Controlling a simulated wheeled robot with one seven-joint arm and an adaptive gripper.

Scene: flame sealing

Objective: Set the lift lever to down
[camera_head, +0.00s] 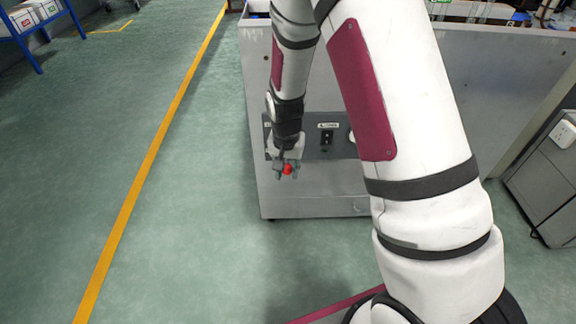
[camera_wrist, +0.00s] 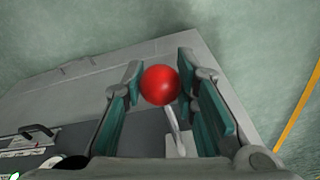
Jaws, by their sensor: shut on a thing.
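The lift lever has a round red knob (camera_head: 288,169) at the front of the grey machine's control panel. In the wrist view the red knob (camera_wrist: 160,85) sits between the two teal finger pads, with a pale metal stem (camera_wrist: 174,128) running from it toward a light plate. My gripper (camera_head: 288,168) is shut on the knob, and it also shows large in the wrist view (camera_wrist: 163,88). My wrist hides most of the lever's mount in the head view, so its exact setting is hard to tell.
The grey machine cabinet (camera_head: 310,207) stands on a green floor. A black switch (camera_head: 326,139) sits on the panel right of my gripper. A yellow floor line (camera_head: 150,160) runs at the left, with clear floor around it. A grey cabinet (camera_head: 545,185) stands at the right.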

